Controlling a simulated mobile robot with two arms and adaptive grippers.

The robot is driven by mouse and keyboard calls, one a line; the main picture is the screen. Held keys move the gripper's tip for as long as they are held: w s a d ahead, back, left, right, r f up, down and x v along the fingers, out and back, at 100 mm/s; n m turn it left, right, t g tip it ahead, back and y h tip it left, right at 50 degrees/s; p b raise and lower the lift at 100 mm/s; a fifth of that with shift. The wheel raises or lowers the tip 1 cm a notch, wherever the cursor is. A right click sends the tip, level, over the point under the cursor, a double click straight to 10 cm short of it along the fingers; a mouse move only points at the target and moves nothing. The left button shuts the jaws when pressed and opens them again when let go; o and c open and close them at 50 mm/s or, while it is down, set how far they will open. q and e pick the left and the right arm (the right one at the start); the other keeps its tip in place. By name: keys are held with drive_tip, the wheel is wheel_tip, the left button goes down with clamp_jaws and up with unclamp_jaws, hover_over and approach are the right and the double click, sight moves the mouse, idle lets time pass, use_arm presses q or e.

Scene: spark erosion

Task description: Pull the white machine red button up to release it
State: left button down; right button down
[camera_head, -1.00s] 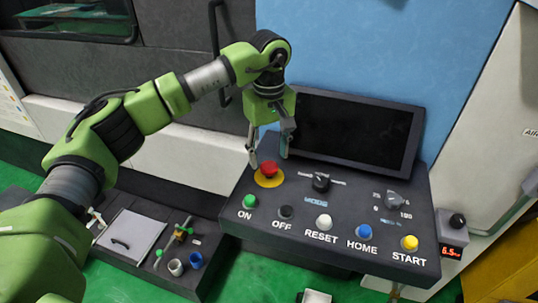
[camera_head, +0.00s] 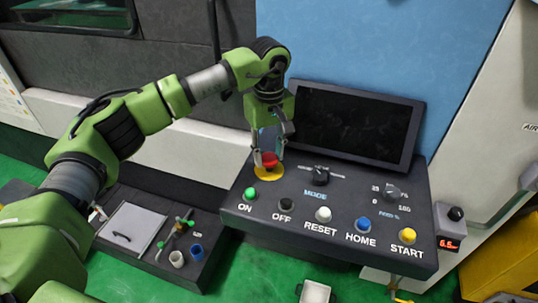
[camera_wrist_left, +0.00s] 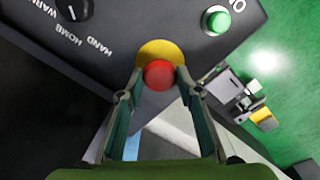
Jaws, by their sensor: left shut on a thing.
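The red button (camera_head: 269,160) sits on a yellow round base (camera_head: 261,175) at the upper left of the black control panel (camera_head: 300,240). My left gripper (camera_head: 267,157) has come down over it, with a fingertip on either side of the red cap. The left wrist view shows the red button (camera_wrist_left: 159,74) between the two fingertips, with the yellow base (camera_wrist_left: 160,50) behind it. The fingers are shut on the red cap. My right gripper is in neither view.
The panel also carries a green ON button (camera_head: 249,194), a MODE knob (camera_head: 320,175), a dial (camera_head: 391,193) and other buttons along its front. A dark screen (camera_head: 355,128) stands behind. A tray with small parts (camera_head: 140,262) lies at the lower left.

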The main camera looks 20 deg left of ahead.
sight(269, 157)
use_arm(q)
drive_tip(key=shift+r, duration=0.25)
drive_tip(key=shift+w+r, duration=0.1)
drive_tip(key=shift+r, duration=0.05)
drive_tip(key=c, duration=1.4)
unclamp_jaws()
drive_tip(key=shift+c, duration=0.2)
wheel_tip(269, 157, up, 12)
drive_tip(key=shift+s, duration=0.2)
